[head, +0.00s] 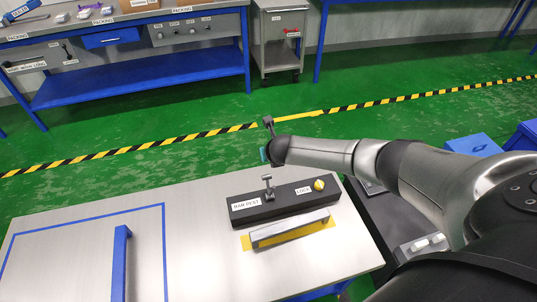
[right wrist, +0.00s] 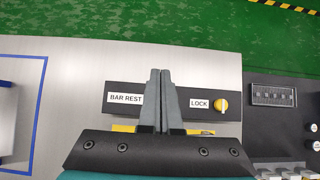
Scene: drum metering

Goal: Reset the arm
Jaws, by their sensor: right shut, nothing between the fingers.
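My right arm reaches in from the right in the head view. My left gripper is not in view.
A grey bar (head: 289,231) lies over a yellow patch in front of the block. A blue bar (head: 121,262) stands inside blue tape lines on the metal table (head: 195,230). A dark panel with buttons (right wrist: 283,110) is at the right. Green floor separates the packing bench (head: 140,80).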

